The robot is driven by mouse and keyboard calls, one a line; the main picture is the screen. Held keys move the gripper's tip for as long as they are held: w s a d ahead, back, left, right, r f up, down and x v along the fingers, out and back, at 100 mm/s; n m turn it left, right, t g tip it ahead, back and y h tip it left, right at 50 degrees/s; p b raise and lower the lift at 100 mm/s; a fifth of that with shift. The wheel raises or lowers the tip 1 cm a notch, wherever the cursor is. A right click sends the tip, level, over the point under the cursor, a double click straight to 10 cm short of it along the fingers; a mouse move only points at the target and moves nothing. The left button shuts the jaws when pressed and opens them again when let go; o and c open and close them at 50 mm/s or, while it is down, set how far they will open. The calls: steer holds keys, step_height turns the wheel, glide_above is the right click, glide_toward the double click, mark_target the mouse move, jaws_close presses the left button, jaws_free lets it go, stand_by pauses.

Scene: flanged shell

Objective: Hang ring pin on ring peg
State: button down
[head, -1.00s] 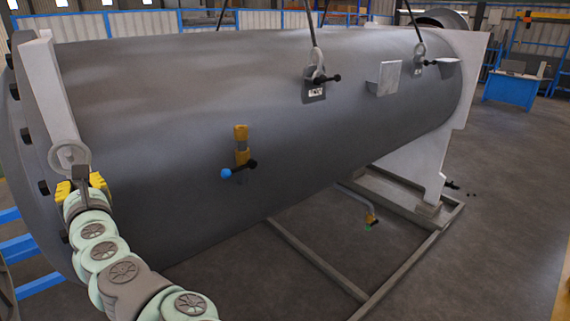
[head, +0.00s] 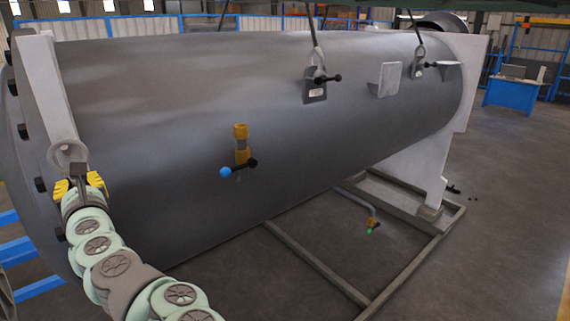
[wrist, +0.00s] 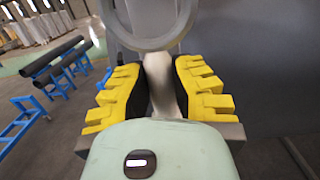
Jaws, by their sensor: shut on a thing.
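My gripper (wrist: 163,92) is shut on the ring pin (wrist: 160,72). The pin's shank is between the yellow finger pads, and its grey ring (wrist: 152,42) stands beyond them, cut by the top of the wrist view. In the head view my gripper (head: 82,186) holds the ring pin (head: 68,153) in front of the shell's left end, overlapping the foot of a pale upright plate; contact is unclear. A blue-tipped peg (head: 226,172) on a yellow bracket (head: 241,145) juts from the shell's side, to the right of and apart from my gripper. I cannot tell for sure that this is the ring peg.
The grey flanged shell (head: 270,80) fills the middle, with lifting lugs (head: 315,90) and a small plate (head: 384,79) on its upper side. Blue stands (wrist: 75,70) show left in the wrist view.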

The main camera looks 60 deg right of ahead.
steer(key=c, duration=0.9)
jaws_free()
